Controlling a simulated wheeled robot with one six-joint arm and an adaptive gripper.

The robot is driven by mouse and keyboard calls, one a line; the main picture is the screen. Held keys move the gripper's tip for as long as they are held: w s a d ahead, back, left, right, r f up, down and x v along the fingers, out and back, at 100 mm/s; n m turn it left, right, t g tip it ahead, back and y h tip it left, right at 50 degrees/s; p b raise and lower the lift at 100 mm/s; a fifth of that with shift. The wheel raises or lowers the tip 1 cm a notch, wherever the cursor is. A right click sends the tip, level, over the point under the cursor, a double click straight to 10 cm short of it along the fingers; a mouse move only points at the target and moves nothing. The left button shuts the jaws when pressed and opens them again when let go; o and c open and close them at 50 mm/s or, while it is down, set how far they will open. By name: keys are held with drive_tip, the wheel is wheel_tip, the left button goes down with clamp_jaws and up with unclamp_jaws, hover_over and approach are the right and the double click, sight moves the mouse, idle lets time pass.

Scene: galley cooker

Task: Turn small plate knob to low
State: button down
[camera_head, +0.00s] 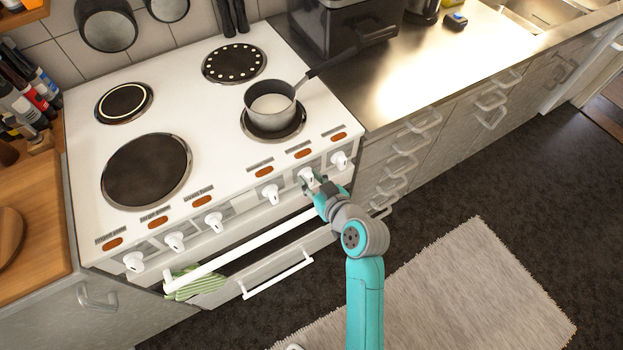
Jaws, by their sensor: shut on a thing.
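A white cooker (218,62) has a row of several white knobs along its front. My gripper (312,181) is at the second knob from the right (305,173) and is shut on it. My gripper partly hides this knob, and its setting cannot be read. Orange labels sit above the knobs; the label above the held knob (303,153) is too small to read. The saucepan (270,103) with pale contents stands on the front right plate. A small ringed plate (124,102) is at the back left.
A white oven rail (245,250) runs below the knobs, with a green striped towel (196,283) at its left end. The rightmost knob (340,160) is close to my gripper. The saucepan handle (350,52) reaches over the counter (430,70).

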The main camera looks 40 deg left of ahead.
drive_tip(key=m+g, duration=0.1)
drive_tip(key=m+y, duration=0.1)
drive_tip(key=m, duration=0.1)
drive_tip(key=shift+w+g, duration=0.25)
drive_tip(key=shift+g, duration=0.15)
drive_tip(key=shift+d+f+m+g+y, duration=0.1)
drive_tip(key=shift+m+g+y, duration=0.5)
drive_tip(key=shift+m, duration=0.8)
drive_tip(key=c, duration=1)
unclamp_jaws()
drive_tip(key=v, duration=1.2)
drive_tip(key=shift+w, duration=0.15)
